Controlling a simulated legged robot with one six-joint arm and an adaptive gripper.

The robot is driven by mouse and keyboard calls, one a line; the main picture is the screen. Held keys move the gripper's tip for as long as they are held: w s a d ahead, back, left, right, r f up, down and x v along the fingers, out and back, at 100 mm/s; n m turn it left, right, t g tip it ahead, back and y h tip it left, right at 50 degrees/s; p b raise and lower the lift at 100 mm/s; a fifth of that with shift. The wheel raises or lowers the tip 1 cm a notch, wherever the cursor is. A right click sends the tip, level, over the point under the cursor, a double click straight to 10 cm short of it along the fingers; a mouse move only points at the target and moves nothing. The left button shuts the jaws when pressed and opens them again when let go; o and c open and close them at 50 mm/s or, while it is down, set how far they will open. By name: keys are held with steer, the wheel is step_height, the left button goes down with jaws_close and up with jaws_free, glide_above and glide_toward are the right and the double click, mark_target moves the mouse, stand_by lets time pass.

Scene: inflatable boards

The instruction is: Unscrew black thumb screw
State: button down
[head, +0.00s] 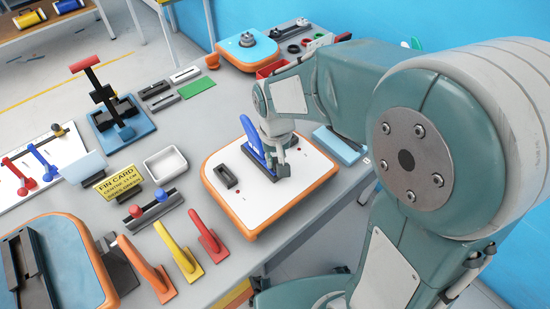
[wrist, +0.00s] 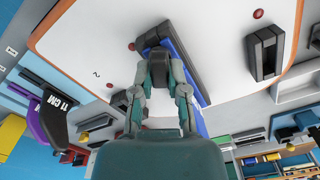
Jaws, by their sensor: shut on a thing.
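A white board with an orange rim (head: 290,195) lies on the grey table; its white top also shows in the wrist view (wrist: 90,45). A blue fin (head: 249,136) stands upright in a long black fin box (head: 262,165) on this board. My gripper (head: 281,158) points down at the near right end of that box. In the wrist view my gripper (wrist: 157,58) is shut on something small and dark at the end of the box. This fits the black thumb screw, but the fingers hide nearly all of it.
A second, empty black box (head: 225,176) sits on the board's left part. Red, yellow and orange fins (head: 208,236) stand at the front left. A white tray (head: 165,163) and a yellow fin card (head: 119,183) are further left. A light blue block (head: 337,145) lies right of the board.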

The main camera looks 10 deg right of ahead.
steer(key=n, duration=0.3)
steer(key=shift+a, duration=0.1)
steer(key=shift+n, duration=1)
steer(key=c, duration=1)
jaws_free()
steer(key=shift+s+n, duration=0.1)
steer(key=shift+n, duration=0.2)
steer(key=o, duration=0.4)
